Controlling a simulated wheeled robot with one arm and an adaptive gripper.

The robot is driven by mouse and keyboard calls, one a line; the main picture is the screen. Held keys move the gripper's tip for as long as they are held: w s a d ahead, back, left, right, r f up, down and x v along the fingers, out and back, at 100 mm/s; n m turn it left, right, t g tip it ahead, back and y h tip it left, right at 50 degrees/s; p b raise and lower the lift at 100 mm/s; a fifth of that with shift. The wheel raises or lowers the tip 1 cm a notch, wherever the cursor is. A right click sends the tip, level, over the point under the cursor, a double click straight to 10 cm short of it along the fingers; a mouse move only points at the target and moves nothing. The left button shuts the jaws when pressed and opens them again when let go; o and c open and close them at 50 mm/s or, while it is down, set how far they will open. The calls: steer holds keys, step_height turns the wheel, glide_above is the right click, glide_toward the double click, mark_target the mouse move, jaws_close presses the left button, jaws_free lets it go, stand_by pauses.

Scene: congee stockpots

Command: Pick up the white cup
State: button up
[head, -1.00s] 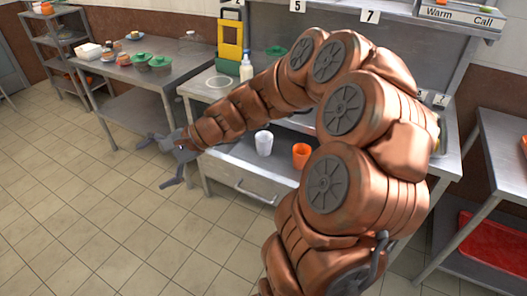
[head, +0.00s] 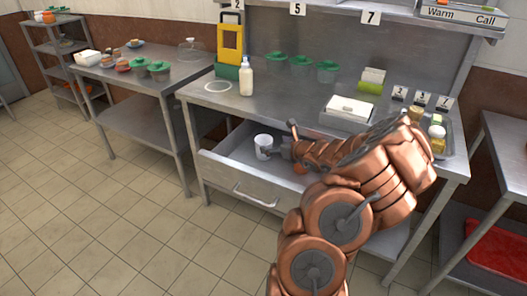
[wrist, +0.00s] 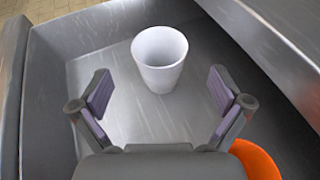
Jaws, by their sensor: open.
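The white cup (head: 263,146) stands upright in the open drawer under the steel counter. In the wrist view the white cup (wrist: 158,62) sits just ahead of my gripper, centred between the lines of the fingers. My gripper (wrist: 160,92) is open and empty, with its two padded fingers spread to either side. In the head view my gripper (head: 279,149) reaches into the drawer from the right, close beside the cup. Whether a finger touches the cup cannot be told.
An orange cup (wrist: 255,160) is in the drawer at my gripper's lower right. The drawer walls (wrist: 28,90) are near on the left, and the counter edge (wrist: 275,55) overhangs on the right. A squeeze bottle (head: 246,78) and green-lidded pots (head: 302,61) stand on the counter.

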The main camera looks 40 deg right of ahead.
mark_target(259, 140)
steer(key=shift+x, duration=3.35)
steer(key=shift+s, duration=0.1)
steer(key=shift+c, duration=0.2)
steer(key=c, duration=1.2)
